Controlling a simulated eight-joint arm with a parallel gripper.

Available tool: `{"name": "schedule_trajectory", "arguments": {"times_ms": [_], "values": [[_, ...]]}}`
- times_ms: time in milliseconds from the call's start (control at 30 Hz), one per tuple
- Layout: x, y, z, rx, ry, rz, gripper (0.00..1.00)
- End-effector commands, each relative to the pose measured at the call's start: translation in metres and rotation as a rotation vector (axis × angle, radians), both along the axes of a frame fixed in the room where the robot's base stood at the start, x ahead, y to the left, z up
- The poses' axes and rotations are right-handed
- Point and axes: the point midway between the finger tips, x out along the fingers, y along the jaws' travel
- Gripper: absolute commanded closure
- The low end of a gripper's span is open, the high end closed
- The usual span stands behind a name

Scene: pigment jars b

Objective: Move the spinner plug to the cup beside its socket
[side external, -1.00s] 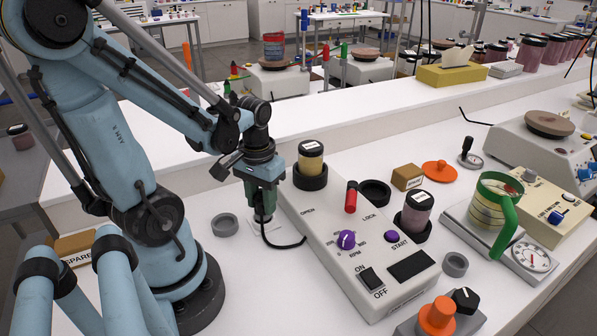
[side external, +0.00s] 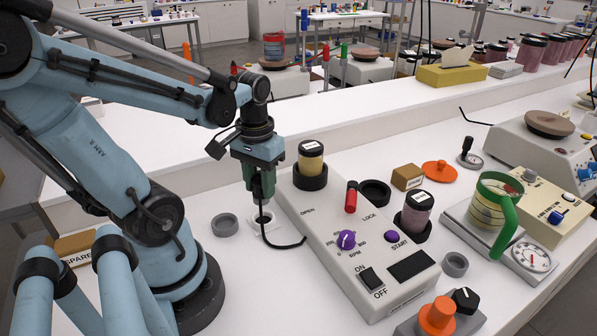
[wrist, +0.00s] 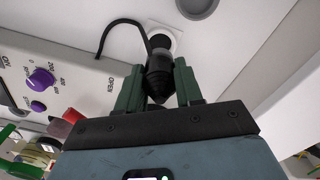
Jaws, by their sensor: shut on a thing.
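My gripper (side external: 262,190) is shut on the dark spinner plug (wrist: 158,72), with a green finger on each side of it. The plug points down over the white socket plate (side external: 272,227). The socket opening now shows just below the plug, and the plug looks lifted, though the gap is small. A black cable (side external: 290,245) curves from the plug area to the spinner box. The grey cup (side external: 225,225) stands left of the socket in the side view. It shows partly at the top edge of the wrist view (wrist: 197,6).
The white spinner box (side external: 330,240) with knobs and switches lies right of the socket. A jar (side external: 311,160) stands in a black holder at its far end. Another grey cup (side external: 455,265) is farther right. A SPARE block (side external: 76,248) sits at left.

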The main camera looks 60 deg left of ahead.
Motion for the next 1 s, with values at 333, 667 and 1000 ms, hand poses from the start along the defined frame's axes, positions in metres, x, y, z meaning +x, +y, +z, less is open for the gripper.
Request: {"name": "schedule_trajectory", "arguments": {"times_ms": [333,667,1000], "values": [[-0.001,0.000,0.001,0.000,0.000,0.003,1.00],[-0.039,0.017,0.015,0.000,0.000,0.246,1.00],[-0.078,0.025,0.025,0.000,0.000,0.495,1.00]]}}
